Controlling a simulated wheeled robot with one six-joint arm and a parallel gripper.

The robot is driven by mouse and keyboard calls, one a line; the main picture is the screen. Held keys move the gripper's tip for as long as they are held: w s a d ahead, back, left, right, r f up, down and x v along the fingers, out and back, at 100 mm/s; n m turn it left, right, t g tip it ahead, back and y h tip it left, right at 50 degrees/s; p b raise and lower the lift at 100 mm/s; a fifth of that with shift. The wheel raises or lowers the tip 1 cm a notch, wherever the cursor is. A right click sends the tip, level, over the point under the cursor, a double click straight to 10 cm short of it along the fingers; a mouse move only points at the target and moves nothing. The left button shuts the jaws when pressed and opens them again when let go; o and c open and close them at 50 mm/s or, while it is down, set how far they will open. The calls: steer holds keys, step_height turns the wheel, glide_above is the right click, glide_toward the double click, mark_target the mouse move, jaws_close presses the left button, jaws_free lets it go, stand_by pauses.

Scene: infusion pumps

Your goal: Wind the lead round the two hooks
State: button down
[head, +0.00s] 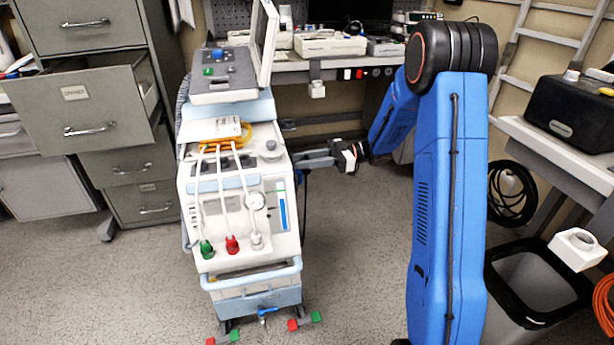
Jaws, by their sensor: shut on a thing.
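A white and pale blue medical machine on wheels (240,185) stands left of centre, with a screen and keypad on top. My gripper (303,161) reaches in from the right to the machine's right side, at mid height. It is shut, and a thin dark lead (305,205) hangs down from its fingertips beside the machine. The lead's ends cannot be made out. I cannot see the two hooks; the machine's right side is seen too edge-on to show them.
A grey filing cabinet with an open drawer (90,115) stands at the left. A workbench with devices (320,65) is behind. A bin (530,285) and a side bench (565,150) stand at the right. The floor (355,240) between machine and arm is clear.

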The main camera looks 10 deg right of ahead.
steer(key=w+f, duration=0.3)
steer(key=w, duration=0.9)
step_height(320, 180, up, 18)
steer(key=w, duration=0.2)
steer(key=w+a, duration=0.1)
steer(key=w, duration=0.5)
steer(key=shift+a+r, duration=0.15)
steer(key=shift+a, duration=0.25)
stand_by(0.5)
